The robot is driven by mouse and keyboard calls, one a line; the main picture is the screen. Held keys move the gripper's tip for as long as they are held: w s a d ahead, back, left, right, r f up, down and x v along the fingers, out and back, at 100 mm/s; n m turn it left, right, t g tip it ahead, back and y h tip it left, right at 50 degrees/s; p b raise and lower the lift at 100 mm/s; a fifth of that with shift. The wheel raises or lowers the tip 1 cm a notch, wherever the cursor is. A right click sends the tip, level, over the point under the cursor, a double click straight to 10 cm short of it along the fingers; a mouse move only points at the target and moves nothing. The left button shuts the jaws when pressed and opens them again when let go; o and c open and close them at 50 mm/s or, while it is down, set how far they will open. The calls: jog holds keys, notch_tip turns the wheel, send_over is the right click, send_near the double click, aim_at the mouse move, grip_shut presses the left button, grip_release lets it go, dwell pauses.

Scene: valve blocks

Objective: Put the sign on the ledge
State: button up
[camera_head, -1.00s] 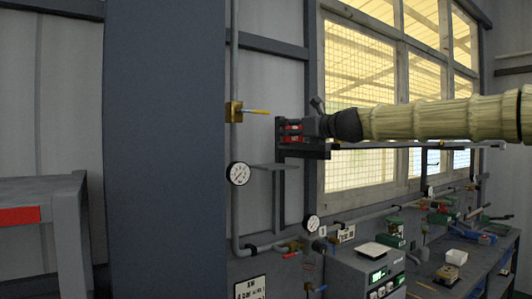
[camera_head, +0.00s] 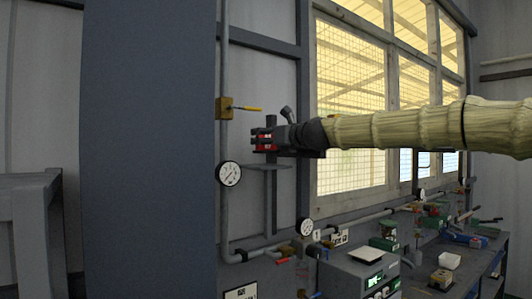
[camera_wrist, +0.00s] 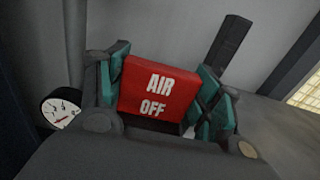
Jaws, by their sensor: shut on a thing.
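The sign is a small red block with "AIR OFF" in white letters (camera_wrist: 156,93). My gripper (camera_wrist: 163,92) is shut on it, with a finger with teal pads on each side. In the head view, my gripper (camera_head: 265,139) shows side-on with red between its dark fingers. The ledge (camera_head: 262,167) is a small flat grey shelf on a post by the wall. My gripper and the sign appear just above the ledge, with a small gap in the picture. I cannot tell how they line up in depth. The sign's underside is hidden.
A pressure gauge (camera_head: 228,174) is on a pipe left of the ledge, and a yellow-handled valve (camera_head: 240,108) is above. A wide dark column (camera_head: 150,150) stands at left. A workbench with instruments (camera_head: 362,272) lies below right.

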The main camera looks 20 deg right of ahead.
aim_at(269, 149)
jog(key=f+b, duration=0.2)
jog(key=f, duration=0.1)
jog(key=shift+d+f, duration=0.1)
jog(key=shift+d, duration=0.1)
jog(key=shift+s+f+b, duration=0.1)
jog(key=shift+s+b, duration=0.05)
jog(key=shift+b, duration=0.25)
jog(key=shift+w+a+f, duration=0.2)
jog(key=shift+w+a, duration=0.05)
jog(key=shift+w, duration=0.3)
jog(key=shift+s+d+f, duration=0.1)
jog(key=shift+s+d, duration=0.05)
jog(key=shift+s, duration=0.2)
jog(key=o, duration=1.1)
jog(key=shift+w, duration=0.2)
jog(key=shift+s, duration=0.1)
